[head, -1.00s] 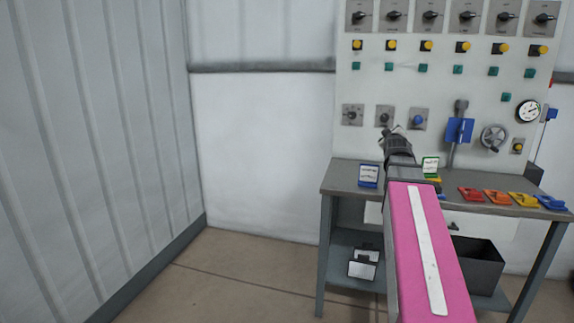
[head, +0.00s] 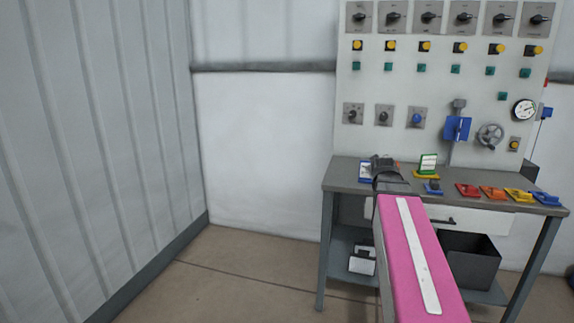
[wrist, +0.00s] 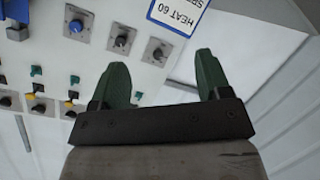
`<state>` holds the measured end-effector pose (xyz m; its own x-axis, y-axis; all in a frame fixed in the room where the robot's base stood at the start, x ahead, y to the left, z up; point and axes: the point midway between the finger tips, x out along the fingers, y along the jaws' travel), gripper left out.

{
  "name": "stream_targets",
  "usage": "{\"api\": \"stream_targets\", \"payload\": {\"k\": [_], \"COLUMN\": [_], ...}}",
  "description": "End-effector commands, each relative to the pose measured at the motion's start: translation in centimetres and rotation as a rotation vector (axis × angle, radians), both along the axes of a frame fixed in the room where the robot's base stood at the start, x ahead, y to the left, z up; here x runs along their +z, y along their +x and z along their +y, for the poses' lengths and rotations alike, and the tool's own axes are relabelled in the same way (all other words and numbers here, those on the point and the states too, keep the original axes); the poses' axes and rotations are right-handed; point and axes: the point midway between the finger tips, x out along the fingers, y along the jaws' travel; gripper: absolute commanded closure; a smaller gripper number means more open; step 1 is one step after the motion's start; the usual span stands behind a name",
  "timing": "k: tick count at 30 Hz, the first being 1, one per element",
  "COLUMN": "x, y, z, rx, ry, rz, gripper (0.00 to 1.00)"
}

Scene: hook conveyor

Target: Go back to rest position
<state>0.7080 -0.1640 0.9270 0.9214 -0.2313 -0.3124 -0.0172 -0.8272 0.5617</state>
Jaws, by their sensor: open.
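My arm, with a pink link, reaches over the front of the workbench (head: 345,178) in the head view. My gripper (head: 383,162) is at its far end, above the left part of the bench top, small and dark there. In the wrist view my gripper (wrist: 163,58) shows two green fingers spread apart with nothing between them. The control panel (head: 395,150) stands behind the bench; its knobs and buttons appear upside down in the wrist view (wrist: 95,65). A blue-framed card (head: 365,172) stands behind my gripper, partly hidden; it reads "HEAT 60" in the wrist view (wrist: 178,14).
A green-framed card (head: 428,164) stands on the bench. Red (head: 467,190), orange (head: 492,193), yellow (head: 519,196) and blue (head: 545,199) pieces lie at the right. A dark bin (head: 470,262) is below. Floor (head: 235,275) at left is clear.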

Motion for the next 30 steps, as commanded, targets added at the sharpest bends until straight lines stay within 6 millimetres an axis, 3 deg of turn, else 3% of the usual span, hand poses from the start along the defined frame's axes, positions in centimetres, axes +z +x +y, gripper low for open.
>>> {"api": "stream_targets", "payload": {"k": [8,12,18,24,30], "x": [-12.9,-19.5,-27.6,-33.1,-35.2], "y": [-3.7,-7.1,-13.3,-19.6,-22.8], "z": [5.2,8.1,12.1,15.1,16.3], "rx": [-0.031,-0.073,-0.162,-0.264,-0.326], "ry": [0.216,0.322,0.443,0.512,0.534], "rz": [0.314,0.503,0.776,1.009,1.123], "gripper": [0.29,0.29,0.29,0.29,0.29]}}
